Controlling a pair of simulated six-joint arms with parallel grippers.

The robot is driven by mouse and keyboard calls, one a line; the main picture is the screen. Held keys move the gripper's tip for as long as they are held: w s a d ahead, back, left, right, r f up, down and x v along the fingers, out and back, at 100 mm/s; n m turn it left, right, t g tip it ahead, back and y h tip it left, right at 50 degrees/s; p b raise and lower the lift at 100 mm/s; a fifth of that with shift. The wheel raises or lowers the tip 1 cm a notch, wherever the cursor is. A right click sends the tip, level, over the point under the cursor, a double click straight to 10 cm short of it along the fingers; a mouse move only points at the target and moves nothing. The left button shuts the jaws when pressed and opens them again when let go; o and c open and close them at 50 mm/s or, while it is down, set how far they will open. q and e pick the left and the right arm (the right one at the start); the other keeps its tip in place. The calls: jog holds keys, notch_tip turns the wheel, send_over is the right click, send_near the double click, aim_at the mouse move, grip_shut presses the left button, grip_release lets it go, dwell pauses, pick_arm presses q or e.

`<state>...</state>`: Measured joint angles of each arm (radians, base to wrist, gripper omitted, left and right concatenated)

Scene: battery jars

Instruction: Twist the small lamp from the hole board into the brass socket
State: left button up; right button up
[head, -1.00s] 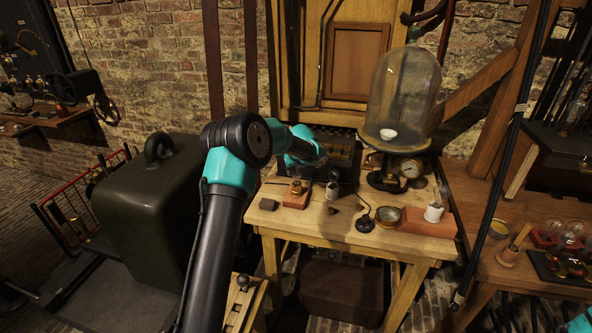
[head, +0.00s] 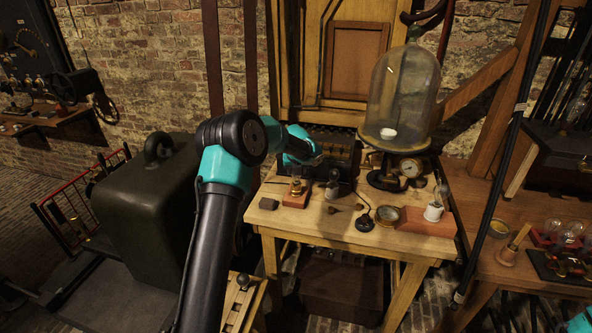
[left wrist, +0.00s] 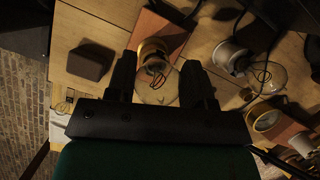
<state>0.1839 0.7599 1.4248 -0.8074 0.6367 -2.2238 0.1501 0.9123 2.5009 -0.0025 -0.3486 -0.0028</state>
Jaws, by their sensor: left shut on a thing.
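The small lamp (left wrist: 157,90), a clear glass bulb, sits between the two fingers of my left gripper (left wrist: 160,92) in the left wrist view. The gripper is shut on it. Its lower end meets the brass socket (left wrist: 153,48) on a reddish wooden block (left wrist: 168,22); I cannot tell how deep it sits. In the head view the brass socket (head: 296,187) and its block (head: 297,201) are on the wooden table, just below my left wrist. The gripper's fingertips are hard to make out there. I cannot surely identify the hole board.
A dark small block (head: 268,204) lies left of the socket. A grey holder (head: 332,190) stands close on its right. A dark case (head: 340,155) is behind.

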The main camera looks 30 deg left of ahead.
pick_arm(q)
jog(key=shift+d+f+m+h, duration=0.1)
jog(key=shift+m+h, duration=0.5)
jog(key=shift+m, duration=1.1)
jog(key=o, duration=1.1)
jog(key=shift+a+n+g+y, duration=0.15)
jog(key=shift+n+y, duration=0.4)
jog(key=shift+n, duration=1)
jog(key=shift+a+n+g+y, duration=0.15)
jog(key=shift+n+y, duration=0.4)
jog(key=shift+n, duration=1)
jog(key=shift+d, duration=0.15)
